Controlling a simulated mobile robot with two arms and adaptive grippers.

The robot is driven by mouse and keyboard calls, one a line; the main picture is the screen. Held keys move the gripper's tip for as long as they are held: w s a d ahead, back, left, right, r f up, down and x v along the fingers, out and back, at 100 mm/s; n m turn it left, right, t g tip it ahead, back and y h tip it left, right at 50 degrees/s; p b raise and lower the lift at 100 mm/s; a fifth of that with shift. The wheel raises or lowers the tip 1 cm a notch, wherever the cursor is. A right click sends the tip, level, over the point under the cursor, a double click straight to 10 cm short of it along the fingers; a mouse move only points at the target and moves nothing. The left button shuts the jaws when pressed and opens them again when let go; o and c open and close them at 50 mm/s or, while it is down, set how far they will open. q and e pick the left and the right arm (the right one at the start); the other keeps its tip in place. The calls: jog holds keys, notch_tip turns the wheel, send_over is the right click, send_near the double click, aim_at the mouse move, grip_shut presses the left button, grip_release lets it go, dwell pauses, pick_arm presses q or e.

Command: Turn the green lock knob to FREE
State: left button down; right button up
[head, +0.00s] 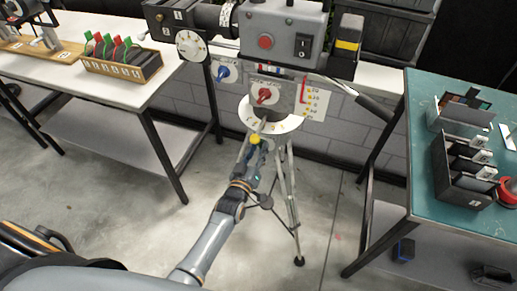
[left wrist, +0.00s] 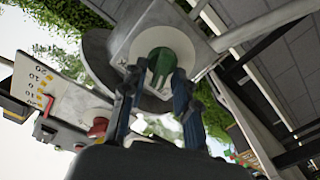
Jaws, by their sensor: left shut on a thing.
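The green lock knob (left wrist: 160,62) sits on a round white dial plate (left wrist: 181,47) in the left wrist view. My left gripper (left wrist: 156,84) has one dark finger on each side of the knob and is shut on it. In the head view my left gripper (head: 256,139) reaches the underside of the tripod head, just below the white graduated disc (head: 287,125). The green knob is hidden there. The knob's lettering cannot be read in either view. My right gripper is not in view.
Above the disc are a red knob (head: 264,96), a blue knob (head: 223,72) and a grey control box (head: 283,30). Tripod legs (head: 292,200) stand beside my left arm. A white table (head: 105,88) is at left, a teal-topped bench (head: 423,100) at right. The floor between is mostly clear.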

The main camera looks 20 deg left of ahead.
pick_arm(q)
jog(key=shift+n, duration=0.6)
jog(key=c, duration=1.4)
grip_release()
jog(key=shift+o, duration=0.2)
jog(key=shift+s, duration=0.1)
jog(key=s, duration=1.1)
jog(key=shift+s+a, duration=0.25)
jog(key=shift+s, duration=0.15)
